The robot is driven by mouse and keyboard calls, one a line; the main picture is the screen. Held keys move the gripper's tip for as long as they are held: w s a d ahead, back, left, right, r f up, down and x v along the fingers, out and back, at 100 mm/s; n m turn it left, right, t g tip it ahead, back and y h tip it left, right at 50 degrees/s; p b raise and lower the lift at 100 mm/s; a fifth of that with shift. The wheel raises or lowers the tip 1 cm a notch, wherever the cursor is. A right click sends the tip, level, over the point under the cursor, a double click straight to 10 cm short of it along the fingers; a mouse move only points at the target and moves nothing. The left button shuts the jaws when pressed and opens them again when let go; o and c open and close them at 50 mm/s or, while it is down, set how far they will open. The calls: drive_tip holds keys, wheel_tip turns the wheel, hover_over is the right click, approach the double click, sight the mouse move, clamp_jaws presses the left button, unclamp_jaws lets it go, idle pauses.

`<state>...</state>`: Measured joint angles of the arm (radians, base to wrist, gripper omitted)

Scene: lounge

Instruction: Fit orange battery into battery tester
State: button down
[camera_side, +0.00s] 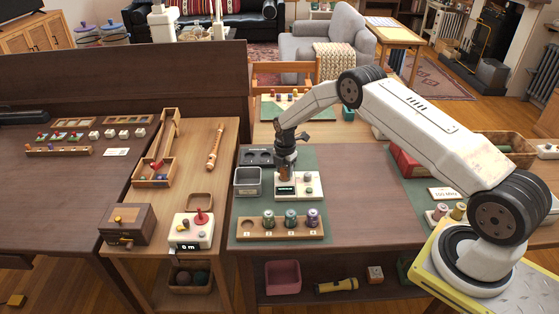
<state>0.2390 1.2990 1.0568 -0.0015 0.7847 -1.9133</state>
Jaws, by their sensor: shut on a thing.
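The battery tester (312,190) is a white box with a dark display, standing on a green mat on the dark table. My gripper (286,162) points down over the tester's left half and is shut on the orange battery (286,171). The battery looks brownish-orange and upright, and the fingers hide part of it. Its lower end is close to the tester; I cannot tell whether it is seated in a slot or just above it.
A wooden rack (246,236) with several coloured cylinders stands in front of the tester. A grey bin (247,190) and a dark tray with round holes (258,151) are to its left. A red box (406,162) stands at the right. The table between is clear.

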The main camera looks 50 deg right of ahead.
drive_tip(key=shift+f, duration=0.5)
drive_tip(key=shift+c, duration=0.7)
unclamp_jaws()
drive_tip(key=shift+r, duration=3.75)
